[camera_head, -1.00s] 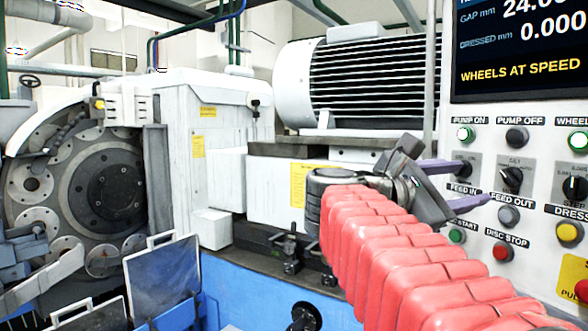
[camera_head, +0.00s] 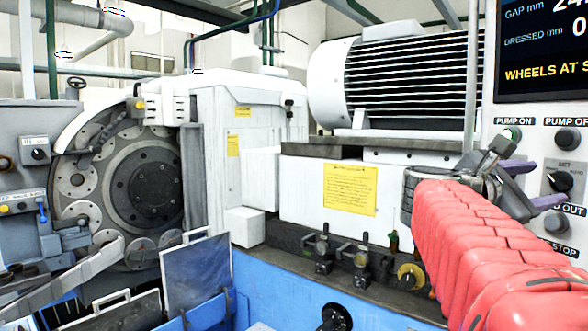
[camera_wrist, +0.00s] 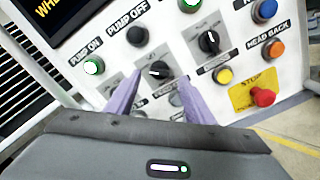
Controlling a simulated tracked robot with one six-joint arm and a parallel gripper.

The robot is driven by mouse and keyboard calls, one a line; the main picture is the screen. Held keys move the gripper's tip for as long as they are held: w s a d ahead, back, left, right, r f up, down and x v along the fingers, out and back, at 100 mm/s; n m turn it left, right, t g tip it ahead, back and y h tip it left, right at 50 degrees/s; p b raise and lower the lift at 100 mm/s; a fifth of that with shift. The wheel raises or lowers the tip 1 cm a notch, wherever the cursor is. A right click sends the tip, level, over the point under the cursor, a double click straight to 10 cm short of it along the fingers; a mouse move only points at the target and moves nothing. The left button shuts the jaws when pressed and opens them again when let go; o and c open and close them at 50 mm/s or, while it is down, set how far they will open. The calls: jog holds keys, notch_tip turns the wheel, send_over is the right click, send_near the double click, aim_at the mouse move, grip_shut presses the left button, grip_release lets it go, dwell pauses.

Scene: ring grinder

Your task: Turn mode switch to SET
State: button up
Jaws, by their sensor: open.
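The mode switch (camera_head: 560,181) is a black rotary knob on a grey plate marked SET, below PUMP OFF on the white panel. In the wrist view the knob (camera_wrist: 158,69) shows between and just beyond the tips of my purple fingers. My gripper (camera_head: 548,185) is open in front of the panel, with its fingers around the line of the knob. I cannot tell whether they touch it. The wrist view also shows my gripper (camera_wrist: 158,82) with nothing between its fingers. The switch's exact setting is too small to read.
Nearby are a lit green PUMP ON button (camera_wrist: 93,66), a black PUMP OFF button (camera_wrist: 137,35), another rotary knob (camera_wrist: 208,42), a yellow button (camera_wrist: 222,75) and a red stop button (camera_wrist: 263,97). A screen (camera_head: 545,52) is above. The grinder and motor (camera_head: 395,75) stand left.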

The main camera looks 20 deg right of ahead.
aim_at(557, 181)
jog(key=shift+s+d, duration=0.15)
jog(key=shift+d, duration=1.05)
jog(key=shift+s+d, duration=0.15)
jog(key=shift+d, duration=1.05)
jog(key=shift+c, duration=0.5)
jog(key=c, duration=0.9)
